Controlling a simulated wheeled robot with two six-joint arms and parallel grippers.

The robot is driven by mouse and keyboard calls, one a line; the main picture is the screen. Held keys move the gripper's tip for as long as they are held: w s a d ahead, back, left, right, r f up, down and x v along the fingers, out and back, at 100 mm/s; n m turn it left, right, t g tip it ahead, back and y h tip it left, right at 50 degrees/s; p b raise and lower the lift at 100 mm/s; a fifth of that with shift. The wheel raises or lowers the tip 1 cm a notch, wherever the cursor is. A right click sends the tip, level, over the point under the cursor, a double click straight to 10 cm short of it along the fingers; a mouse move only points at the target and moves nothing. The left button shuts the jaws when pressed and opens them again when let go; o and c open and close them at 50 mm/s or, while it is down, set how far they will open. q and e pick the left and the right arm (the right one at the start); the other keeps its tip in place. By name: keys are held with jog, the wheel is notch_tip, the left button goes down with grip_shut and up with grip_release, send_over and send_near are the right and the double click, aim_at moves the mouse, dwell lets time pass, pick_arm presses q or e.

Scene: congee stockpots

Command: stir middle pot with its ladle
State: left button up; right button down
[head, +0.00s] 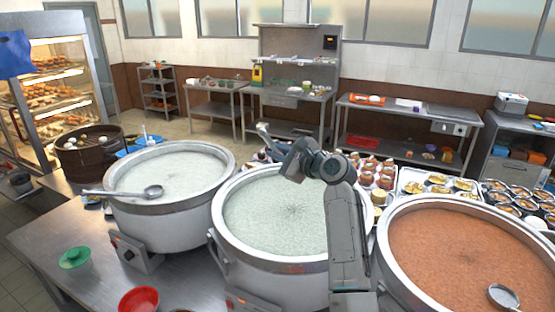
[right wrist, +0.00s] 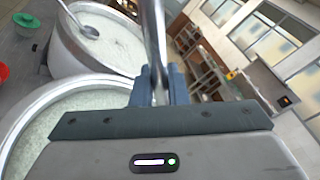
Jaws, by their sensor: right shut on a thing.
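The middle pot (head: 222,235) is a wide steel stockpot of pale congee (head: 280,225); its rim also shows at lower left in the right wrist view (right wrist: 28,100). My right gripper (head: 287,157) is above the far part of this pot. It is shut on a metal ladle handle (right wrist: 153,35), whose end (head: 262,128) sticks out up and left of the fingers in the head view. The ladle's bowl cannot be made out. My left gripper is not in view.
The left pot (head: 165,212) holds pale congee with a ladle (head: 150,192) across its rim. The right pot (head: 450,205) holds orange-brown congee and a ladle (head: 503,296). A green bowl (head: 75,258) and red bowl (head: 138,299) stand on the counter. Trays of small dishes (head: 437,185) lie behind.

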jog(key=shift+r, duration=0.1)
dwell(0.3)
jog(key=shift+n+t+b, duration=0.4)
jog(key=shift+n+b, duration=0.5)
jog(key=shift+b, duration=0.7)
